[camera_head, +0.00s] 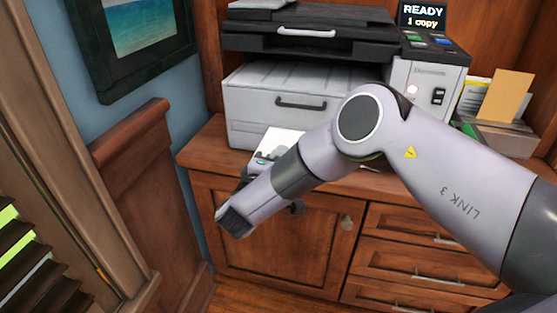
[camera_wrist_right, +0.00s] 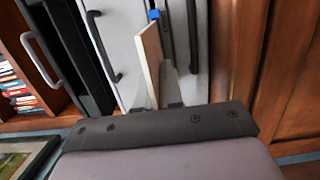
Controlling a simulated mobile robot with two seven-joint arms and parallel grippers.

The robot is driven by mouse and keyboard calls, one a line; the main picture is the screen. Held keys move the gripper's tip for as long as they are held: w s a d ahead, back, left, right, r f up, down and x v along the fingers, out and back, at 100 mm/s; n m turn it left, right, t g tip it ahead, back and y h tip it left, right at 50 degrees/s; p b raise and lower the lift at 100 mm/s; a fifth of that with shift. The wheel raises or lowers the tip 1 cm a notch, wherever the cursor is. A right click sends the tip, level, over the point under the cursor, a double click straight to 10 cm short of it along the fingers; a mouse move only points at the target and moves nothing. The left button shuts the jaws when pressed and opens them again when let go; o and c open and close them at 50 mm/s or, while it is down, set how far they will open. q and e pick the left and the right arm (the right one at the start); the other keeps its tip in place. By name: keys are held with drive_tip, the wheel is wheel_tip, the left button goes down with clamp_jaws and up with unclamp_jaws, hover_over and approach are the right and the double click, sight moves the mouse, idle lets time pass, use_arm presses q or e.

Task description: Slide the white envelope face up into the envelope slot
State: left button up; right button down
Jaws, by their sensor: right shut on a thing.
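In the right wrist view, my right gripper (camera_wrist_right: 160,88) is shut on a thin, pale flat thing (camera_wrist_right: 151,60), seen nearly edge-on, which appears to be the envelope. The printer (camera_head: 262,101) has a light front with a dark handle. I cannot pick out the envelope slot for sure. My left gripper is not in view.
The printer stands on a wooden cabinet (camera_head: 208,146) with doors and drawers below. Its display (camera_head: 424,15) reads "READY 1 copy". A holder (camera_head: 503,139) with tan and white papers stands at the right. A framed picture (camera_head: 136,40) hangs on the left wall.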

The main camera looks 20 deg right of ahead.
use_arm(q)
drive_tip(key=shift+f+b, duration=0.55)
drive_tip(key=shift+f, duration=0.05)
use_arm(e)
drive_tip(key=shift+x, duration=1)
drive_tip(key=c, duration=1.2)
unclamp_jaws()
drive_tip(key=shift+w+a, duration=0.1)
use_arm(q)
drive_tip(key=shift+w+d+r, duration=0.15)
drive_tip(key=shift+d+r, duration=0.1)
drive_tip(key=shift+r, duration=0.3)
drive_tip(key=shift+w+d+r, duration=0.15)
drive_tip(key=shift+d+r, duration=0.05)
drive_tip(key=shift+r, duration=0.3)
use_arm(e)
drive_tip(key=v, duration=0.7)
